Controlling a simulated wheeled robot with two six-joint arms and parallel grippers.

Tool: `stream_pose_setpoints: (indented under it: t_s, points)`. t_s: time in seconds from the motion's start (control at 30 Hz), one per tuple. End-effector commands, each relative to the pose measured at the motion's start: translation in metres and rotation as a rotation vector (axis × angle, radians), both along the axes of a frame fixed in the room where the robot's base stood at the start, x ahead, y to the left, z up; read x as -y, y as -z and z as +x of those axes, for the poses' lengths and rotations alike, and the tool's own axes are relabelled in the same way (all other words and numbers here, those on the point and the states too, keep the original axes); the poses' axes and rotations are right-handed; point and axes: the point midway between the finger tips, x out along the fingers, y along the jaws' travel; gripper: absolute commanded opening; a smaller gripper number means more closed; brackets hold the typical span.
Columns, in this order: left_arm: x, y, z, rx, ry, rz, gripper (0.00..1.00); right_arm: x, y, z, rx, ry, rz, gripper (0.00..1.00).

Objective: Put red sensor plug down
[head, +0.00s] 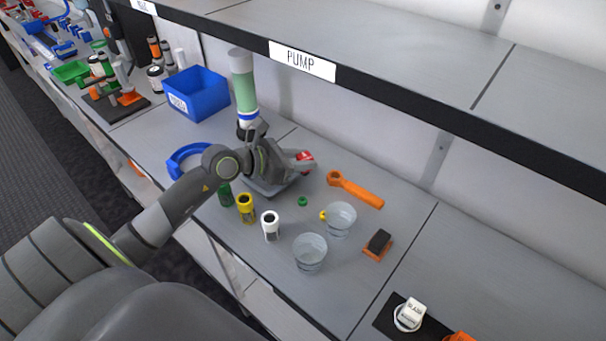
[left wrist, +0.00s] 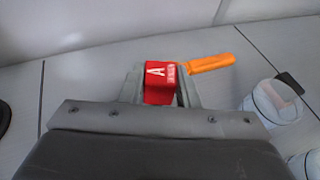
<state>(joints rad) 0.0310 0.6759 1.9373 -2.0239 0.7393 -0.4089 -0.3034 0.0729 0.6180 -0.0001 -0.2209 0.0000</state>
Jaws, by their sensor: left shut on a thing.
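The red sensor plug (left wrist: 160,83), marked with a white letter A, is between the fingers of my left gripper (left wrist: 161,88). The gripper is shut on it. In the head view the red plug (head: 305,156) shows at the tip of my left gripper (head: 300,160), over the grey bench, left of the orange wrench-like tool (head: 354,188). I cannot tell whether the plug touches the bench top. My right gripper is not in view.
Clear cups (head: 310,252) stand near the front, beside white (head: 270,226) and yellow (head: 246,208) cylinders. A green-filled column (head: 243,85) stands behind my left arm. A blue bin (head: 197,94) is farther left. The PUMP shelf (head: 420,100) overhangs the back.

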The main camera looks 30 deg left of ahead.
Motion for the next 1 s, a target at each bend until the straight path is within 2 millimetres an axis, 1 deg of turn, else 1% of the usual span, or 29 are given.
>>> stream_pose_setpoints:
  t_s: [0.2,0.3,0.57,0.67,0.7,0.83,0.87,1.0]
  points:
    - [0.0,0.03,0.0,-0.001,-0.001,-0.002,0.06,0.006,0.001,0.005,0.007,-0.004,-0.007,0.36]
    - [0.0,0.038,0.0,0.0,0.0,-0.001,0.06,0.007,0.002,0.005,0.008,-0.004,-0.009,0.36]
    - [0.0,0.039,0.0,0.0,0.0,0.001,0.06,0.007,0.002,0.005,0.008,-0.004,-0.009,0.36]
    - [0.0,0.042,0.0,0.0,0.0,0.001,0.06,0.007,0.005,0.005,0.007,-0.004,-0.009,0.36]
    - [0.0,0.042,0.0,0.0,0.0,0.001,0.31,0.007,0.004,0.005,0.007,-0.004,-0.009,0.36]
    - [0.0,0.041,0.0,0.0,0.0,0.001,0.48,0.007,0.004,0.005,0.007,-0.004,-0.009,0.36]
    - [0.0,0.041,0.0,0.0,0.0,0.001,0.5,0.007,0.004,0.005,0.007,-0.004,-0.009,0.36]
    - [0.0,0.041,0.0,0.0,0.0,0.001,0.5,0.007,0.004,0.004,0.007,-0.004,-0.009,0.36]
